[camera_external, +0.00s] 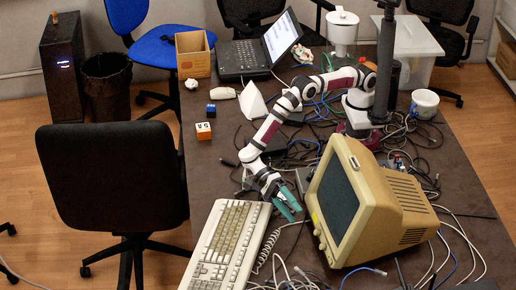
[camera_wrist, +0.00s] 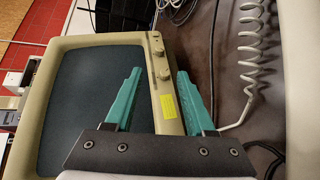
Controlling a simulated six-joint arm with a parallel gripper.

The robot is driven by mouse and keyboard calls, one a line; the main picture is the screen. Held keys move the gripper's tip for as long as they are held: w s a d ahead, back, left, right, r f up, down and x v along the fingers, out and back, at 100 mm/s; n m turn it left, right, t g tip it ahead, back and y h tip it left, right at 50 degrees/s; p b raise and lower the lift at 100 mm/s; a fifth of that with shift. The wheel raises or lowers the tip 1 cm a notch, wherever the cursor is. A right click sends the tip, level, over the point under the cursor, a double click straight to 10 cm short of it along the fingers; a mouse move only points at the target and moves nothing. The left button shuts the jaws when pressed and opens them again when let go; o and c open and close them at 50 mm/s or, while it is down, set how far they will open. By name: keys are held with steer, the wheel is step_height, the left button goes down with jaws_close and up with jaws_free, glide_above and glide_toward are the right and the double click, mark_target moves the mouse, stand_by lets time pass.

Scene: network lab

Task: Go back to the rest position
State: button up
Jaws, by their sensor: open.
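My gripper (camera_external: 287,203) has teal fingers and is low over the table, between the beige keyboard (camera_external: 226,246) and the old beige monitor (camera_external: 368,206) in the external view. Its fingers are spread apart with nothing between them. In the wrist view, my gripper (camera_wrist: 158,98) is open in front of the monitor (camera_wrist: 95,80), whose dark screen, knobs and yellow label show behind the fingers. My arm is stretched forward from its base near the back right of the table.
A coiled cable (camera_wrist: 250,50) runs beside the right finger in the wrist view. Loose cables crowd the table around my arm. A white pyramid (camera_external: 253,101), a laptop (camera_external: 262,50), a small orange-and-white cube (camera_external: 203,131) and a blue cube (camera_external: 211,110) stand farther back. The table's left side is fairly clear.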

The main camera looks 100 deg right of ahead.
steer(key=v, duration=0.3)
